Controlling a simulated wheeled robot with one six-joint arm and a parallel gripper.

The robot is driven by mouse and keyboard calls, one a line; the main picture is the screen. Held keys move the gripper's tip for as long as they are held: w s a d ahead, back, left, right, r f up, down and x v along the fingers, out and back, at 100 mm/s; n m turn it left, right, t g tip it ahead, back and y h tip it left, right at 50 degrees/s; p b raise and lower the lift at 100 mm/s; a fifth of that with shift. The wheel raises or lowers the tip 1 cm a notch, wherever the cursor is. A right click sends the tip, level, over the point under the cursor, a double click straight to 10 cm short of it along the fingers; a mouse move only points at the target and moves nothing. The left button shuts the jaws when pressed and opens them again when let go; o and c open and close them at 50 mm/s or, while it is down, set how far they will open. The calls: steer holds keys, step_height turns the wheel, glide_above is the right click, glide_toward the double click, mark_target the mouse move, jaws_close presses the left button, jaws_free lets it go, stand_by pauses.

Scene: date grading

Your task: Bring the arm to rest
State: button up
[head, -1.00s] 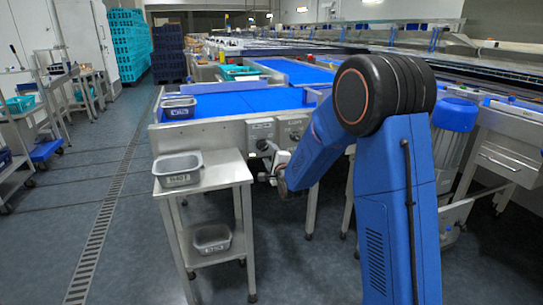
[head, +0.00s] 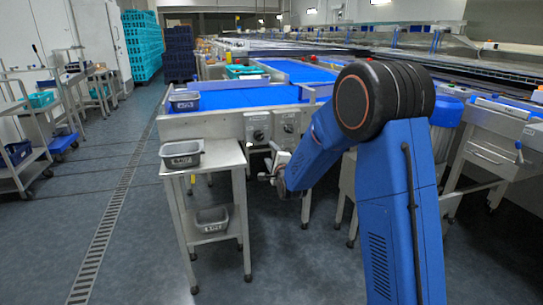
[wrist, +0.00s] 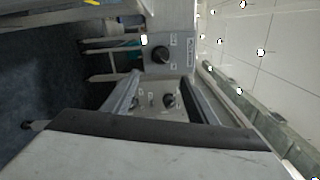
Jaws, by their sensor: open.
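My arm is blue with a black joint and bends down to the left in the head view. My gripper (head: 268,174) hangs at its end, small and partly turned away, just right of a small steel stand (head: 214,157). In the wrist view its jaws (wrist: 162,98) are apart, with no object seen between them. Beyond them is a steel panel with black knobs (wrist: 161,53). Whether the gripper touches the stand or panel cannot be told.
A grey labelled tray (head: 181,160) sits on the stand's top and another (head: 211,225) on its lower shelf. A third tray (head: 185,107) stands on the blue conveyor's (head: 240,97) corner. Carts (head: 22,150) line the left. The floor left of the stand is clear.

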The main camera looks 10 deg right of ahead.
steer(key=s+d+r+n+g, duration=0.2)
steer(key=s+n, duration=0.1)
steer(key=s, duration=0.5)
steer(key=s+d+r+n+g, duration=0.2)
steer(key=s+n, duration=0.1)
steer(key=s, duration=0.4)
steer(key=s+d+r+n+g, duration=0.2)
steer(key=s+n, duration=0.1)
steer(key=s, duration=0.5)
steer(key=s+d+f+n+g, duration=0.1)
steer(key=s+n+g, duration=0.1)
steer(key=s, duration=1)
steer(key=s+d+f+n+g+h, duration=0.1)
steer(key=s+n, duration=0.4)
steer(key=s, duration=0.7)
steer(key=s+d+f+n+g, duration=0.2)
steer(key=s+f+n+g, duration=0.1)
steer(key=s, duration=0.9)
steer(key=shift+g+h, duration=0.3)
steer(key=shift+g, duration=0.3)
steer(key=shift+s+f, duration=0.1)
